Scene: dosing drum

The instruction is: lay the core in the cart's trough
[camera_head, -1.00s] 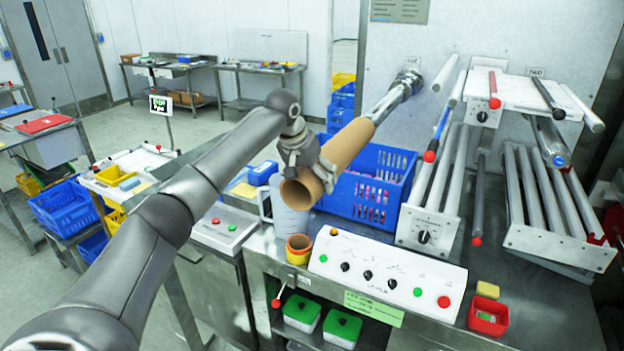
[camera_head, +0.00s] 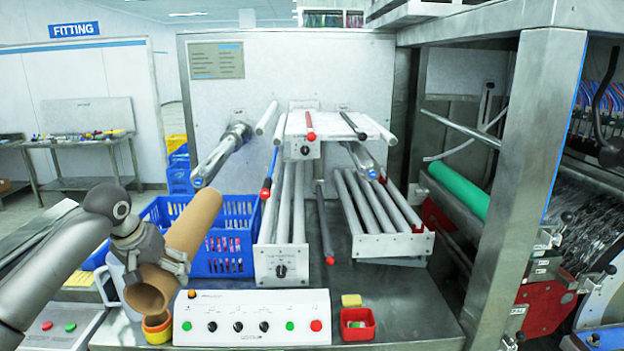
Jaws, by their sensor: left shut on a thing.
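The core is a brown cardboard tube (camera_head: 192,225), held tilted at the left of the camera_head view. My left gripper (camera_head: 160,262) is shut around it close to its open near end. The core's far end is just below the bare tip of a metal shaft (camera_head: 220,152) that sticks out of the grey machine panel. The tip shows whole, so the core is off the shaft. My right gripper is not in view. I cannot make out the cart or its trough.
A blue crate (camera_head: 235,240) stands behind the core. A white control box (camera_head: 250,317) and a small red bin (camera_head: 357,324) are on the steel bench in front. Roller racks (camera_head: 283,215) stand in the middle. A steel machine post (camera_head: 528,180) closes off the right.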

